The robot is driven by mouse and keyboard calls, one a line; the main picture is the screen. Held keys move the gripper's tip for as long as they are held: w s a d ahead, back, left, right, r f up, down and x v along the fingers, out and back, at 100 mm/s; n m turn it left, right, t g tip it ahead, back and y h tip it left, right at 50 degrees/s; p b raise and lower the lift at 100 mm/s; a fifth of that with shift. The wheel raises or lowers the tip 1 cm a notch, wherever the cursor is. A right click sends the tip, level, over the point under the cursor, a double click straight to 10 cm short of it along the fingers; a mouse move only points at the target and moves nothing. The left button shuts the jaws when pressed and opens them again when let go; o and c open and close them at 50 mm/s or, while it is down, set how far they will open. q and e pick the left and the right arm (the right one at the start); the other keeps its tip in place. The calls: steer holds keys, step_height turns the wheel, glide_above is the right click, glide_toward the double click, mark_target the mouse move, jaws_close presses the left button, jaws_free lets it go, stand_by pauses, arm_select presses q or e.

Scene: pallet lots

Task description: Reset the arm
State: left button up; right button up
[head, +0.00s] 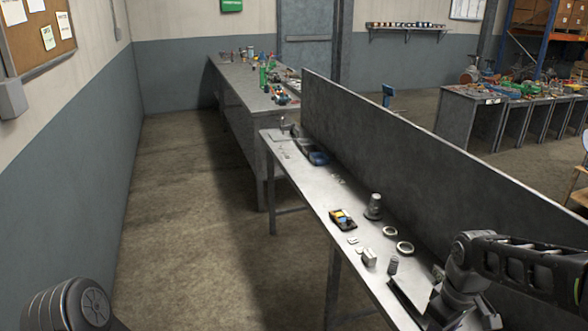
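A round dark joint of my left arm (75,305) shows at the lower left, over the floor; its gripper is outside the picture. My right arm (525,268) comes in from the right edge and bends down over the near end of the narrow metal table (312,196). No fingers of the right gripper can be made out; the arm runs off the bottom edge. I see nothing held.
Floor (190,230) on the left is clear.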

steer(key=w+a+f+m+t+y, duration=0.2)
steer(key=w+a+f+m+t, duration=0.1)
steer(key=w+a+f, duration=0.3)
steer(key=s+a+f+m+t+y, duration=0.1)
steer(key=a+f+m, duration=0.2)
steer(key=a+f, duration=0.6)
steer(key=s+a+f+g, duration=0.1)
steer(key=s+a+f, duration=0.2)
steer(key=s+f, duration=0.2)
steer(key=s+a+f+g, duration=0.1)
steer(key=s+a+f, duration=0.2)
steer(key=s+f, duration=0.2)
steer(key=s+a+f+m+g+y, duration=0.1)
steer(key=s+a+f, duration=0.2)
steer(key=s, duration=0.7)
steer(key=shift+s+a+f+g, duration=0.25)
steer(key=shift+f+g, duration=0.15)
steer(key=shift+f, duration=0.5)
